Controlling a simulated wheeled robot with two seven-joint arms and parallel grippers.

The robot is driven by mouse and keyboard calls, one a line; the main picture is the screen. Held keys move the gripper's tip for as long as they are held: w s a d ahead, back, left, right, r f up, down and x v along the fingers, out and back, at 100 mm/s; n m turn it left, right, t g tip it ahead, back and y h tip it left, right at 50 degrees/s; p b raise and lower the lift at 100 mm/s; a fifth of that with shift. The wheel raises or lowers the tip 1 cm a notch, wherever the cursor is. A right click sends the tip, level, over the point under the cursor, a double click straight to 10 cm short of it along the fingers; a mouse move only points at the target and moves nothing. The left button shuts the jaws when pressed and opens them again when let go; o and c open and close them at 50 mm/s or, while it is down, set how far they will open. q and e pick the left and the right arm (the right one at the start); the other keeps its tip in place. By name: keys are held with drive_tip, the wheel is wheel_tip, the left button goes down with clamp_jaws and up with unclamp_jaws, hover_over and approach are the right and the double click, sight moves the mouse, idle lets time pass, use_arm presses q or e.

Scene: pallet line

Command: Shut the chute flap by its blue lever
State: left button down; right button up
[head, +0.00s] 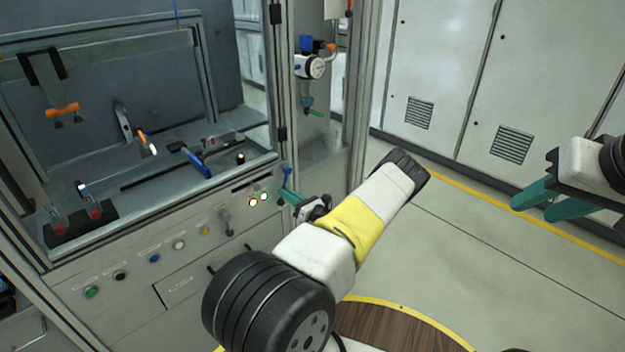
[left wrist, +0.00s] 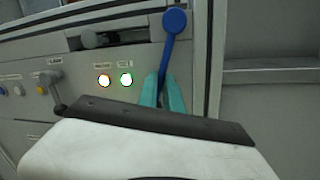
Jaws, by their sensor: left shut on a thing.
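The blue lever (head: 286,174) stands at the right end of the machine's front panel. In the left wrist view its round blue knob (left wrist: 174,20) is at the top, with the shaft running down and slightly left. My left gripper (head: 286,195) is shut on the lever's shaft, below the knob. Its teal fingers (left wrist: 163,80) lie on both sides of the shaft in the left wrist view. A dark slot (left wrist: 120,37) runs left of the lever; I cannot tell if the flap is there or how far it stands open. My right gripper (head: 532,212) is open and empty at the right.
Two lit buttons (left wrist: 115,80) sit left of the lever, with a grey handle (head: 226,222) and coloured buttons (head: 154,258) further left. A frame post (head: 285,100) rises behind the lever. Grey cabinets (head: 450,80) stand at the back right. The floor between is clear.

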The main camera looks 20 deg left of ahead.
use_arm(q)
drive_tip(key=shift+s+a+r+m+t, duration=0.15)
drive_tip(key=shift+s+m+t, duration=0.3)
drive_tip(key=shift+m, duration=0.45)
drive_tip(key=c, duration=1.5)
unclamp_jaws()
drive_tip(key=v, duration=0.7)
drive_tip(key=shift+d, duration=0.35)
